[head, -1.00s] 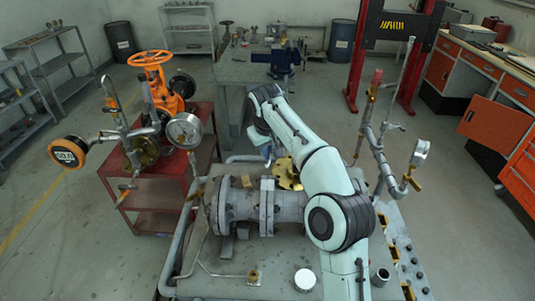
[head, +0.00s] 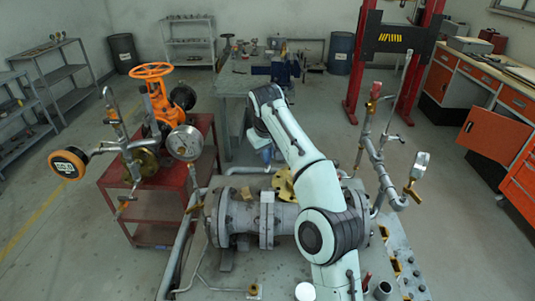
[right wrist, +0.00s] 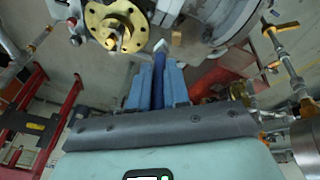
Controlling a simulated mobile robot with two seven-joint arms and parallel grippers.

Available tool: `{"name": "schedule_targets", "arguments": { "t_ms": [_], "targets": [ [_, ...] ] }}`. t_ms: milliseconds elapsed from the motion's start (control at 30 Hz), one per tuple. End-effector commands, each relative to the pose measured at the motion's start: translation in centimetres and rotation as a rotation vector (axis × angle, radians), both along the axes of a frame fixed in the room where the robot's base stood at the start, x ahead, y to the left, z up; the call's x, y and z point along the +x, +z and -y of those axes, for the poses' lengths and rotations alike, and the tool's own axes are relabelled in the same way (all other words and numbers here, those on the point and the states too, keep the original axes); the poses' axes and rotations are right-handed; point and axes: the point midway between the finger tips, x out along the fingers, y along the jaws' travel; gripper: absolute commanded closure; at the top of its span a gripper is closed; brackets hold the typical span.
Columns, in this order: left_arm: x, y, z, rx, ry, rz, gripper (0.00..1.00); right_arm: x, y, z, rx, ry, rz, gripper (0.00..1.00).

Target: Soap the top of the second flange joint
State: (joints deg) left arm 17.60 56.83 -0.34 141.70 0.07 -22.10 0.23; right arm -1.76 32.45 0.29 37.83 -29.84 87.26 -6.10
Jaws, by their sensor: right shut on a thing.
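The grey flanged pipe (head: 240,216) lies across the bench. A bolted flange joint (head: 267,219) stands at its middle and another flange (head: 213,218) at its left end; my arm partly hides the right part. My right gripper (head: 268,157) is behind the pipe, largely hidden by my arm. In the right wrist view the right gripper (right wrist: 157,84) is shut on a dark blue brush-like tool (right wrist: 158,72) with a pale tip. The tip points towards a gap between a brass flange (right wrist: 110,28) and a grey flange (right wrist: 215,22); contact cannot be told. My left gripper is out of view.
A gauge on a stand (head: 184,143) rises at the left and another gauge (head: 420,165) at the right. A white round lid (head: 305,291) and a small cup (head: 383,290) sit at the front. An orange valve (head: 155,100) stands on a red cart (head: 150,205).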

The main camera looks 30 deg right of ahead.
Motion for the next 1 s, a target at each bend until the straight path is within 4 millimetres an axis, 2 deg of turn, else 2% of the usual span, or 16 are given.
{"name": "schedule_targets", "arguments": {
  "t_ms": [467, 800, 1000],
  "targets": [
    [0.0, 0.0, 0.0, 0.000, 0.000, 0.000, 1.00, 0.0, 0.0, 0.0, 0.000, -0.001, 0.001, 1.00],
    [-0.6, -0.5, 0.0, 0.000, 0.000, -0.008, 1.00, 0.2, -1.7, 0.2, 0.000, -0.001, -0.001, 1.00],
    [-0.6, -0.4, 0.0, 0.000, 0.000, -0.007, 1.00, 0.2, -1.6, 0.2, 0.000, -0.001, 0.002, 1.00]
  ]
}}
